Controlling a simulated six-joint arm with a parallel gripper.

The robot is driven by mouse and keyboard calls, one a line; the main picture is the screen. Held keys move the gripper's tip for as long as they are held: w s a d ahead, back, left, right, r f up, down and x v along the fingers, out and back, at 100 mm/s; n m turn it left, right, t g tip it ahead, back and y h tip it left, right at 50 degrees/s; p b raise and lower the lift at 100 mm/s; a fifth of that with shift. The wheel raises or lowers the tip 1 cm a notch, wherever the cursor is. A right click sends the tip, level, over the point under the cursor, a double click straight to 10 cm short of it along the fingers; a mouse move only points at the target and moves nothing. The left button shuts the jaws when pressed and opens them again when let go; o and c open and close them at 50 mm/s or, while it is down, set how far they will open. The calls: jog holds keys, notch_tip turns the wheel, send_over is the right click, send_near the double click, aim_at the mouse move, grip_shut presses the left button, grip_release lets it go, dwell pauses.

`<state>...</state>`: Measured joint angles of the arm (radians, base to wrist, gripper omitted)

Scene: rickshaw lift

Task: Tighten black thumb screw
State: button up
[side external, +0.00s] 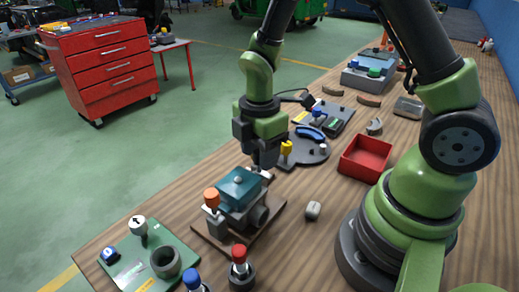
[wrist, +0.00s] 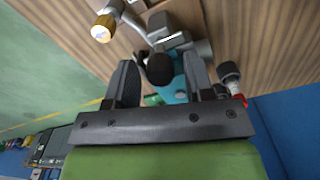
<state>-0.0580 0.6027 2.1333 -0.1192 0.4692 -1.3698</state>
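A black rounded knob, which looks like the black thumb screw (wrist: 160,69), shows in the wrist view against a teal block. My gripper (wrist: 159,62) is open, with one finger on each side of the knob and visible gaps between. In the side view my gripper (side external: 264,163) points down at the far end of a teal-topped fixture (side external: 240,186) on a dark base plate. The black thumb screw cannot be made out in that view. Whether the fingertips reach down to its height is hard to tell.
An orange-capped post (side external: 211,198) stands at the fixture's near left. A red-topped knob (side external: 239,255) and a green plate (side external: 150,265) are near the front. A yellow knob (side external: 286,149) and a red tray (side external: 365,158) lie right of my gripper. Wooden table is clear around the small grey piece.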

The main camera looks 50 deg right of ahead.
jog(key=c, duration=0.7)
jog(key=shift+c, duration=0.2)
jog(key=shift+m, duration=0.4)
jog(key=m, duration=0.3)
jog(key=shift+m, duration=0.3)
jog(key=m, duration=0.4)
jog(key=shift+m, duration=0.3)
jog(key=m, duration=0.4)
jog(key=shift+m, duration=0.3)
jog(key=m, duration=0.4)
jog(key=shift+m, duration=0.3)
jog(key=o, duration=0.9)
